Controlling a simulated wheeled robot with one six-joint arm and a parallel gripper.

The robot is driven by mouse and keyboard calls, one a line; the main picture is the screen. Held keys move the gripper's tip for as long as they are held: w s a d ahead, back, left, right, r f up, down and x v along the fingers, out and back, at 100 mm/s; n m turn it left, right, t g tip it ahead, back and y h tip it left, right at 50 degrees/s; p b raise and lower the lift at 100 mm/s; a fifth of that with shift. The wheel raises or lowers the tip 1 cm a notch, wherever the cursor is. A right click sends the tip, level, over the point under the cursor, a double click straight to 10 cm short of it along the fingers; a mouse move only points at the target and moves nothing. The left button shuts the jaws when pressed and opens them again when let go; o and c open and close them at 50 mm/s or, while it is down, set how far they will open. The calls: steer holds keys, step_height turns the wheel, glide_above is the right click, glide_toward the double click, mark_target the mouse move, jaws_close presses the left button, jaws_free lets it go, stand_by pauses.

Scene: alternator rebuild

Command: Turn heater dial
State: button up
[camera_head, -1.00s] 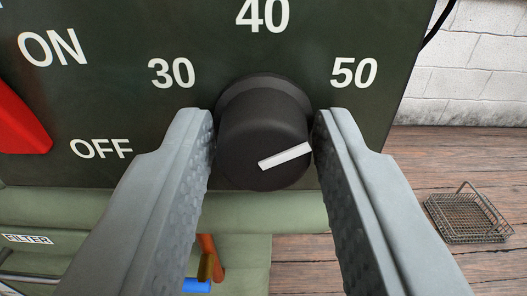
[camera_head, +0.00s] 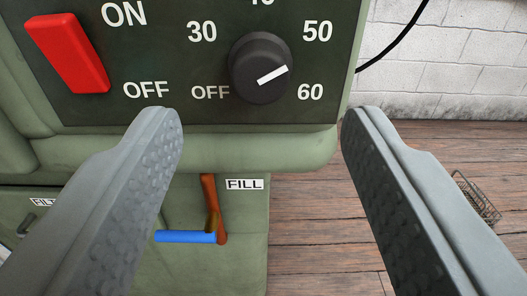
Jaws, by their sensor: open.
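The heater dial (camera_head: 260,70) is a black round knob with a white pointer line, on the dark panel of a green machine. Its scale reads OFF, 30, a partly cut-off mark at the top, 50 and 60. The white line slants, with its upper right end toward the gap between 50 and 60. My gripper (camera_head: 256,125) is open and empty. Its two grey fingers stand wide apart, below the dial in the picture, and do not touch it.
A red switch (camera_head: 68,53) with ON and OFF marks sits left of the dial. Below are an orange-brown lever (camera_head: 211,205), a blue handle (camera_head: 185,237) and a FILL label (camera_head: 244,184). A wire basket (camera_head: 476,198) stands on the wooden floor at right, partly hidden.

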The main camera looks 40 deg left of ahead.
steer(key=v, duration=1.1)
steer(key=shift+s+d, duration=0.15)
steer(key=shift+s, duration=0.1)
steer(key=s+a+r+m+t+h, duration=0.2)
steer(key=s+r+h, duration=0.3)
steer(key=r, duration=0.8)
steer(key=s+a+r+m+t+h, duration=0.15)
steer(key=s+r+h, duration=0.35)
steer(key=r, duration=0.8)
steer(key=s+a+r+m, duration=0.1)
steer(key=s+a+r, duration=0.1)
steer(key=s, duration=0.7)
steer(key=s+a+r+m, duration=0.1)
steer(key=s+a+r, duration=0.1)
steer(key=s, duration=0.7)
steer(key=s+a+r+m, duration=0.1)
steer(key=s+a+r, duration=0.1)
steer(key=s, duration=0.7)
steer(key=shift+s+a+r+m+g+h, duration=0.3)
steer(key=shift+s+r+m+g, duration=0.1)
steer(key=shift+r, duration=0.2)
